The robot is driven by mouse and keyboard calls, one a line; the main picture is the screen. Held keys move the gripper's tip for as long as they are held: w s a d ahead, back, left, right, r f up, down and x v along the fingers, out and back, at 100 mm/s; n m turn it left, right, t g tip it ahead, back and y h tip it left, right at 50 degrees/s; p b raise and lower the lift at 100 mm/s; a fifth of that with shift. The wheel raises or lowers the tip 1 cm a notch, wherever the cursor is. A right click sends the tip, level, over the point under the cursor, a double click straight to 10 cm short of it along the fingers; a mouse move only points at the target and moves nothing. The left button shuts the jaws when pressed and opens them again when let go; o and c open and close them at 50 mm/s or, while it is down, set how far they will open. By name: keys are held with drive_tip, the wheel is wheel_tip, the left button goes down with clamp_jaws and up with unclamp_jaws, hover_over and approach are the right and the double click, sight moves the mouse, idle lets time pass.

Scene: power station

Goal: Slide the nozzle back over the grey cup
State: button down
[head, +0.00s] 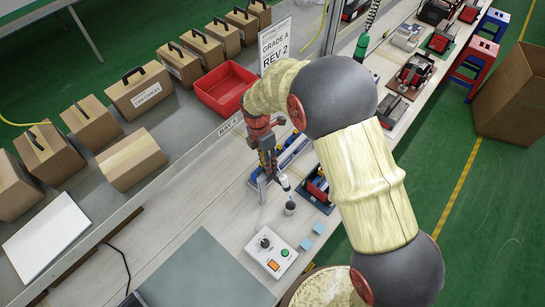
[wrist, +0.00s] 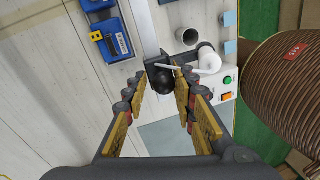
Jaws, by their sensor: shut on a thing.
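My gripper (wrist: 160,84) is shut on a dark round knob (wrist: 158,79) on a dark block. A thin light rod runs from beside the knob to the white nozzle (wrist: 208,61). The grey cup (wrist: 188,37) stands close to the nozzle in the wrist view, its open mouth showing and the nozzle beside it. In the head view my gripper (head: 268,168) is over the bench, the white nozzle (head: 284,183) just beyond the cup (head: 290,208). My arm and gripper hide the knob in the head view.
A control box (head: 271,252) with buttons and a dark knob sits nearer than the cup, with small blue blocks (head: 306,243) beside it. Blue and red fixtures (head: 318,190) stand right of the gripper. A red tray (head: 225,88) and cardboard boxes lie farther left.

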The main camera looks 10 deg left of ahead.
drive_tip(key=shift+s+d+f, duration=0.2)
drive_tip(key=shift+s, duration=0.25)
drive_tip(key=c, duration=1.8)
unclamp_jaws()
drive_tip(key=shift+c, duration=0.2)
drive_tip(key=shift+o, duration=1)
drive_tip(key=shift+s+r, duration=0.1)
drive_tip(key=shift+s, duration=0.05)
drive_tip(key=shift+w+a+r, duration=0.1)
drive_tip(key=shift+w+a, duration=0.05)
drive_tip(key=shift+w, duration=0.1)
drive_tip(key=shift+r, duration=0.15)
wheel_tip(320, 180, up, 12)
drive_tip(key=w+a, duration=0.1)
drive_tip(key=shift+w+a+f, duration=0.25)
drive_tip(key=shift+w+a, duration=0.05)
